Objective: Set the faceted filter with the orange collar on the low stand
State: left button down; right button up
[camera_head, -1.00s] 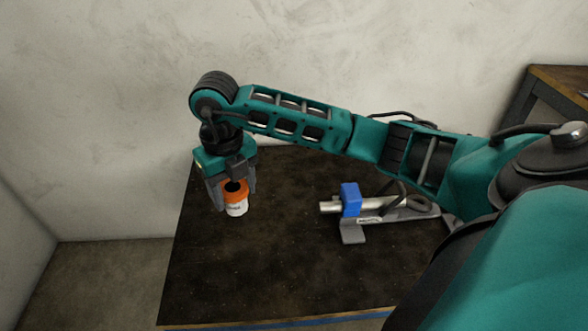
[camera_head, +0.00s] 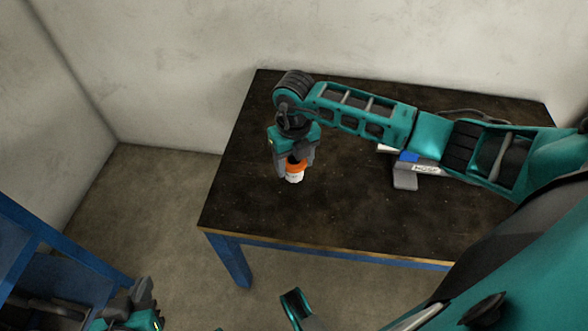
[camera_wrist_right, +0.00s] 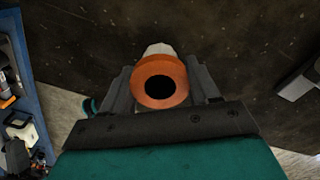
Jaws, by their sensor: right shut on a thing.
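The filter (camera_head: 295,172), white with an orange collar, is in my right gripper (camera_head: 296,170) above the left part of the dark table (camera_head: 250,205). My right gripper is shut on it, one finger on each side. In the right wrist view the filter's orange ring (camera_wrist_right: 160,82) with its dark round opening faces the camera, between the fingers (camera_wrist_right: 162,88). The white body shows beyond the ring. My left gripper (camera_head: 140,292) is low at the left, off the table; its jaw gap is unclear. I cannot pick out the low stand for certain.
A blue-framed rack (camera_head: 50,245) stands at the lower left; the wrist view shows small items on blue shelving (camera_wrist_right: 22,125). The table's front left is clear.

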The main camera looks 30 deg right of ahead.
aim_at(294, 170)
jog(key=shift+f+b, duration=0.3)
jog(key=shift+f, duration=1.25)
jog(key=shift+f, duration=0.1)
jog(key=o, duration=0.6)
jog(key=shift+c, duration=0.2)
jog(key=o, duration=0.5)
